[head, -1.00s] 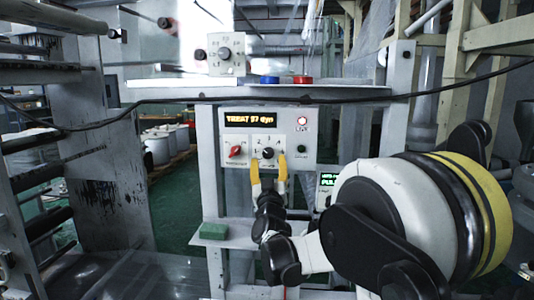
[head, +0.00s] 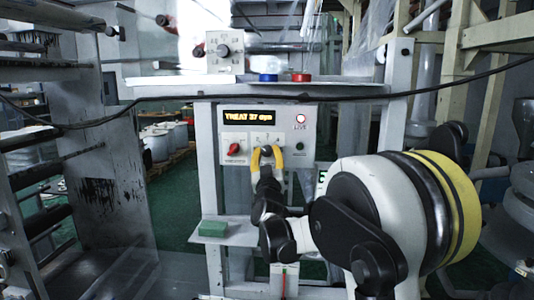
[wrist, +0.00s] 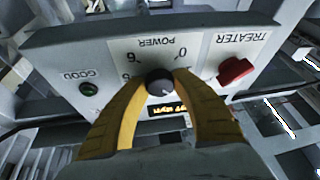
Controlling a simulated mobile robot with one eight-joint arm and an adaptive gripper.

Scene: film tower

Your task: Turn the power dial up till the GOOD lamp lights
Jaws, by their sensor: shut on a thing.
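The power dial is a dark round knob (wrist: 160,82) on the white control panel (head: 310,165), between a 0 and other scale numbers. My gripper (head: 266,155) has its yellow fingers shut on the dial's sides, and the fingers hide most of it in the head view. The wrist view sees the panel upside down. The GOOD lamp (wrist: 89,89) is dark green and looks unlit; it also shows in the head view (head: 300,146). The display (head: 249,117) reads TREAT with what looks like 37 dyn.
The red TREATER switch (head: 234,149) sits close beside the dial. The LIVE lamp (head: 300,119) is above the GOOD lamp. A green block (head: 213,229) lies on the shelf below. A dark cable (head: 200,97) crosses above the panel.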

